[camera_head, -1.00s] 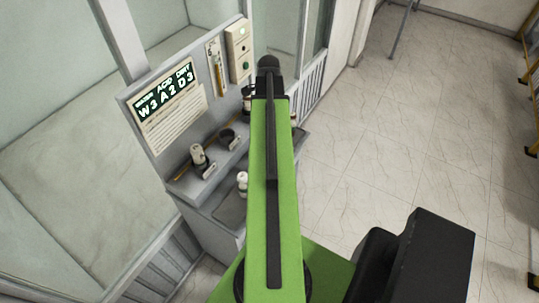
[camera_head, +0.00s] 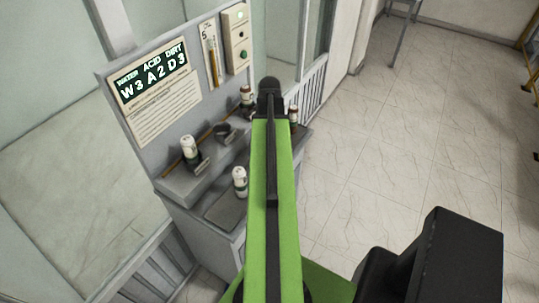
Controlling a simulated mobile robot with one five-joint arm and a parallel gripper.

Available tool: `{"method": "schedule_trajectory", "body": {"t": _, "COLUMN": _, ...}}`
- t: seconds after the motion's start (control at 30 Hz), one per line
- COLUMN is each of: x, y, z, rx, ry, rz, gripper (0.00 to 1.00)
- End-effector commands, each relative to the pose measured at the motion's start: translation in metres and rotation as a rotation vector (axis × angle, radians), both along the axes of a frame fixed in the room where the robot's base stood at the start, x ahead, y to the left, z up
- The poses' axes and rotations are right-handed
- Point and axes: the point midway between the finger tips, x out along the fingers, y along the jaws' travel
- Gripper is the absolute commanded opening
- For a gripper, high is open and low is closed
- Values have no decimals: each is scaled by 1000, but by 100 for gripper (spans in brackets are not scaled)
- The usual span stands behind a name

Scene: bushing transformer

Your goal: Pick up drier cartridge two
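Several small cartridge-like bottles are at the grey workstation. One white-bodied bottle (camera_head: 190,148) stands on the upper shelf at the left, and another white one (camera_head: 240,180) stands on the lower tray. A dark bottle with a pale band (camera_head: 246,96) is on the shelf further right. A brownish one (camera_head: 293,117) shows just right of my arm. I cannot read any number, so I cannot tell which is cartridge two. My green arm reaches up the middle of the picture to a black joint. My gripper is not visible, and the arm hides part of the shelf.
The grey back panel (camera_head: 108,92) carries a sign (camera_head: 152,90) reading "WATER ACID DIRT, W3 A2 D3". A gauge (camera_head: 212,55) and a button box (camera_head: 236,40) are beside it. A dark round holder (camera_head: 226,132) is on the shelf. The tiled floor (camera_head: 420,140) at right is clear.

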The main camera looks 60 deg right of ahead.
Motion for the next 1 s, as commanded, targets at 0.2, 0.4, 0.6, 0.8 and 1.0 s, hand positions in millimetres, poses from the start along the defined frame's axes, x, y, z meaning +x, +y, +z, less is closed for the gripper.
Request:
{"method": "schedule_trajectory", "body": {"t": 0.2, "x": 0, "y": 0, "z": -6, "rx": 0, "ry": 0, "rz": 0, "gripper": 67}}
{"method": "schedule_trajectory", "body": {"t": 0.4, "x": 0, "y": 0, "z": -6, "rx": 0, "ry": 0, "rz": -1, "gripper": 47}}
{"method": "schedule_trajectory", "body": {"t": 0.6, "x": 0, "y": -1, "z": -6, "rx": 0, "ry": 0, "rz": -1, "gripper": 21}}
{"method": "schedule_trajectory", "body": {"t": 0.8, "x": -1, "y": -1, "z": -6, "rx": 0, "ry": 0, "rz": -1, "gripper": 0}}
{"method": "schedule_trajectory", "body": {"t": 1.0, "x": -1, "y": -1, "z": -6, "rx": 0, "ry": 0, "rz": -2, "gripper": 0}}
